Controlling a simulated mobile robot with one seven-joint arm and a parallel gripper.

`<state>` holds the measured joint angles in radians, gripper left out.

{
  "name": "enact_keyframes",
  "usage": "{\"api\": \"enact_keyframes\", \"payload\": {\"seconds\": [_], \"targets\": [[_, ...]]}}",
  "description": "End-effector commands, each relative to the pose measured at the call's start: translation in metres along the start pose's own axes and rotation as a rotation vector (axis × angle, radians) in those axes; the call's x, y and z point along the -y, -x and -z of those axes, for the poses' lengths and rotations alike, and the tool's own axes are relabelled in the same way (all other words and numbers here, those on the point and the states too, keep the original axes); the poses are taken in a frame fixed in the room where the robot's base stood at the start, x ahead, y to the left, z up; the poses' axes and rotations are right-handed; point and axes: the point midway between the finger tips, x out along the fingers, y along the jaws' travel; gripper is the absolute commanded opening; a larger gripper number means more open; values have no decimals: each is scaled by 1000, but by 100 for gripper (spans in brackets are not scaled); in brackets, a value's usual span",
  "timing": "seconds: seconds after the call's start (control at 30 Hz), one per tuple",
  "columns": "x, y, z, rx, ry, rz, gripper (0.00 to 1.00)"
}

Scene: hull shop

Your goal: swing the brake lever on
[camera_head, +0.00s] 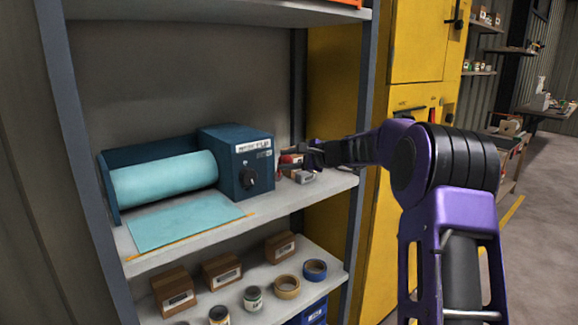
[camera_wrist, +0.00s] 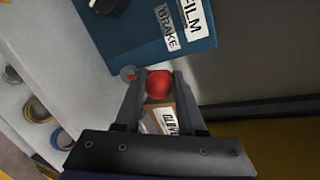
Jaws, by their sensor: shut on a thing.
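The brake lever's round red knob (camera_wrist: 159,84) shows in the wrist view between the two dark fingers of my gripper (camera_wrist: 160,78), which is shut on it. The lever's arm is mostly hidden. The blue machine housing (camera_wrist: 150,35) lies just beyond the knob, with a white BRAKE label (camera_wrist: 168,28). In the head view my gripper (camera_head: 308,156) is at the right side of the blue housing (camera_head: 238,165), above the shelf. The lever is hard to make out there beside the dark fingers.
A teal film roll (camera_head: 165,178) lies left of the housing, with a film sheet (camera_head: 185,221) on the shelf in front. A black knob (camera_head: 249,178) is on the housing's front. A small carton (camera_wrist: 160,117) sits close below my fingers. A shelf upright (camera_head: 362,110) stands right of my gripper.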

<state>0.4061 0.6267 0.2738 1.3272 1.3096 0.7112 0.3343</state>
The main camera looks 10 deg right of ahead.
Motion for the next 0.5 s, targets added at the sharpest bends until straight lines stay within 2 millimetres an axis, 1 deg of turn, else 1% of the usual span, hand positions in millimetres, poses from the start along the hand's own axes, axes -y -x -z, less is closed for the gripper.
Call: {"api": "enact_keyframes", "payload": {"seconds": [0.03,0.5], "targets": [[-7,-4,1,2,9,-13,0],[-5,-6,2,-9,37,-14,0]]}}
